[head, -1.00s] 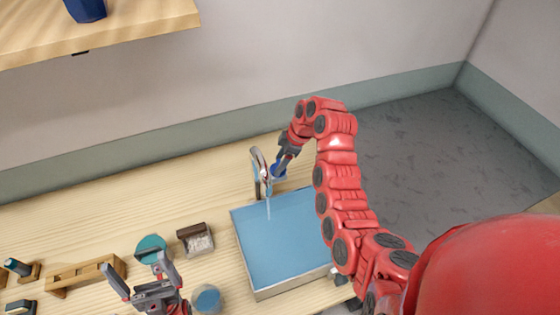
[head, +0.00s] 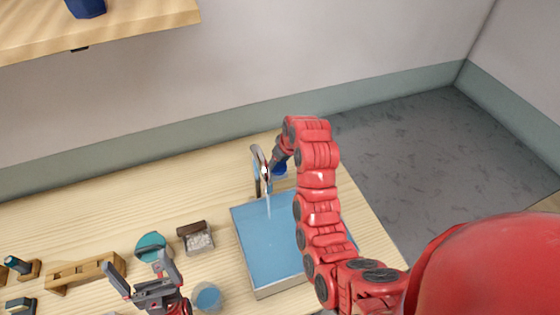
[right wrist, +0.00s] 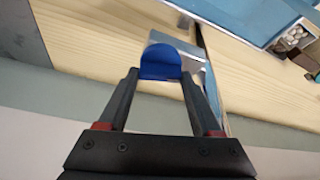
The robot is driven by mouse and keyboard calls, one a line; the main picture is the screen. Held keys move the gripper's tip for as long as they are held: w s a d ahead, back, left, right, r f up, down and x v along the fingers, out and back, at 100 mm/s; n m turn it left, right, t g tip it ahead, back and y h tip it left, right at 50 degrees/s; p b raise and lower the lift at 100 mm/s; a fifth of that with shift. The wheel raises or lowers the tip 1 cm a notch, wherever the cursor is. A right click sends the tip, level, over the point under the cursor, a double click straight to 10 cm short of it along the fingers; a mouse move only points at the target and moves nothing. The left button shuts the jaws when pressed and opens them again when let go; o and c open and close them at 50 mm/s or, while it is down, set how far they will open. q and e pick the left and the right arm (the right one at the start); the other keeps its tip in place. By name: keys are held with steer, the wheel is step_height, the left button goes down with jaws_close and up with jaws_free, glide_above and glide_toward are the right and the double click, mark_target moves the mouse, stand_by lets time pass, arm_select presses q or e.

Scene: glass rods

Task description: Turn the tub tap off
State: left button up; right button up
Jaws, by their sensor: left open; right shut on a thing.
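The metal tap (head: 257,165) stands at the back edge of the tub (head: 238,241), which holds blue water. A thin pale stream (head: 268,206) runs from the spout into the tub. The tap's blue handle (head: 281,171) is on the right side of the tap. My right gripper (head: 275,163) is at the handle. In the right wrist view, the blue handle (right wrist: 160,63) sits between the two fingertips, and the gripper is shut on it. My left gripper (head: 143,277) is open and empty at the lower left, above the table's front part.
A small box of pale pieces (head: 198,241), a teal round dish (head: 150,245) and a blue-topped jar (head: 207,298) stand left of the tub. A wooden rack (head: 84,271) is further left. A shelf (head: 140,20) with a blue vessel (head: 86,7) hangs at the upper left.

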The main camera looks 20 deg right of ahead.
steer(key=shift+a+m+h, duration=0.1)
steer(key=shift+m+h, duration=0.5)
steer(key=shift+m, duration=1)
steer(key=o, duration=1.4)
steer(key=shift+r, duration=0.1)
